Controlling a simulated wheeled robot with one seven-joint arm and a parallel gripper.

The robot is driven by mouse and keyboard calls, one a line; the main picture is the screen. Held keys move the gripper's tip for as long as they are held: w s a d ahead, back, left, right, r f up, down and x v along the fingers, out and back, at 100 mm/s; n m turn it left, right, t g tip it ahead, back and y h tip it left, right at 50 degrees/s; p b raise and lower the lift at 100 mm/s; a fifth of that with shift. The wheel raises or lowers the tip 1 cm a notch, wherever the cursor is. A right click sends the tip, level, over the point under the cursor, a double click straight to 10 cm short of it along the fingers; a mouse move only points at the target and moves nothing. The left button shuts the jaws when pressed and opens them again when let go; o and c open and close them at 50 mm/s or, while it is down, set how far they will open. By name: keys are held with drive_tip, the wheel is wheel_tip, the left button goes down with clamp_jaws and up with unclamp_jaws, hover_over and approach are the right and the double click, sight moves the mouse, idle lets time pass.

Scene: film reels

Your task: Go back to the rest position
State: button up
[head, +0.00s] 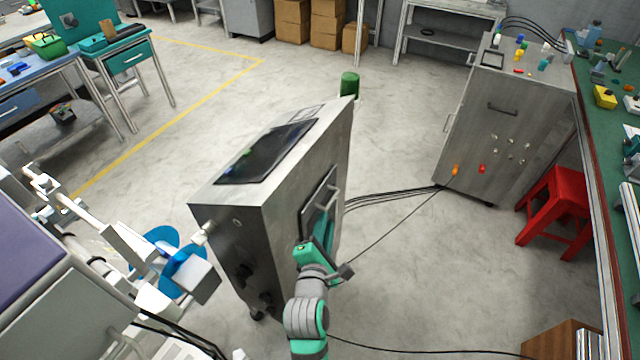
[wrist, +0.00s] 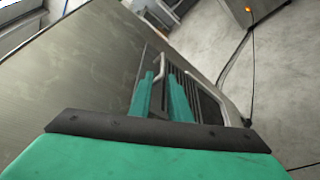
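My gripper (head: 310,252) is at the side of a grey metal cabinet (head: 228,225), in front of a dark panel (head: 318,212) with a pale bar handle (head: 331,196). In the wrist view, its two green fingers (wrist: 161,84) point toward the dark slatted panel (wrist: 207,104). They stand apart with a gap between them, and I see nothing held. A bent metal handle (wrist: 160,62) shows just beyond the fingertips; whether a finger touches it I cannot tell. My arm extends up from the bottom of the head view.
Blue reels (head: 183,272) sit on a machine left of the cabinet. Black cables (head: 390,198) run from the cabinet to a second grey cabinet (head: 505,130). A red stool (head: 557,205) stands at the right, and a wooden box (head: 550,338) at bottom right. Floor between is otherwise open.

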drive_tip(key=s+a+f+m+y, duration=0.2)
drive_tip(key=s+f+m, duration=0.25)
drive_tip(key=s, duration=0.45)
drive_tip(key=s+a+f+m+y, duration=0.15)
drive_tip(key=s+f+m, duration=0.3)
drive_tip(key=s, duration=0.45)
drive_tip(key=s+a+r+m, duration=0.2)
drive_tip(key=s+m, duration=1)
drive_tip(key=s, duration=0.6)
drive_tip(key=shift+s+a+r, duration=0.15)
drive_tip(key=shift+s+r, duration=0.25)
drive_tip(key=shift+r, duration=0.15)
drive_tip(key=shift+w, duration=0.1)
